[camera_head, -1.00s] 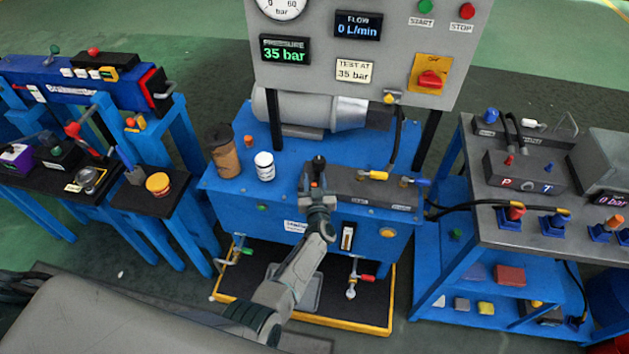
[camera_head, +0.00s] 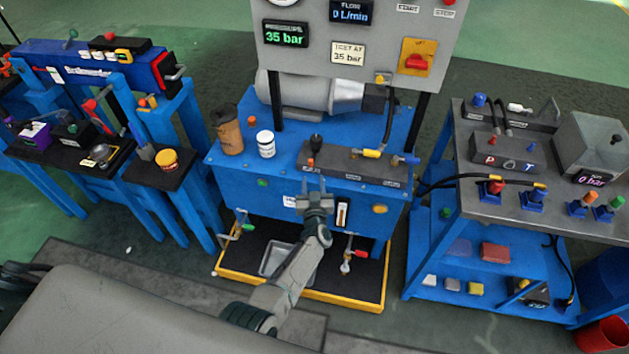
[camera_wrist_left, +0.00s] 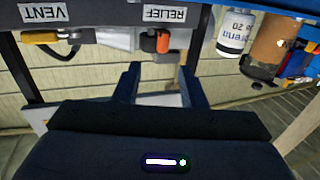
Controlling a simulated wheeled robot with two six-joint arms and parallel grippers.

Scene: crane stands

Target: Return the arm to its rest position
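My left gripper (camera_head: 314,184) is in front of the blue test bench (camera_head: 228,172), just below the dark valve block (camera_head: 336,160). Its two fingers are apart with nothing between them, as the left wrist view (camera_wrist_left: 160,88) also shows. A black-topped lever with an orange part (camera_head: 312,150) stands on the block behind the gripper, clear of the fingers. In the left wrist view the VENT label (camera_wrist_left: 48,13) and RELIEF label (camera_wrist_left: 164,15) appear upside down near an orange knob (camera_wrist_left: 163,42). My right gripper is not in view.
A brown cup (camera_head: 230,137) and a white bottle (camera_head: 265,144) stand on the bench top. A yellow-edged tray (camera_head: 345,300) lies below. A gauge panel (camera_head: 310,62) rises behind. A grey-topped cart (camera_head: 478,205) is right; blue stands (camera_head: 145,200) are left.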

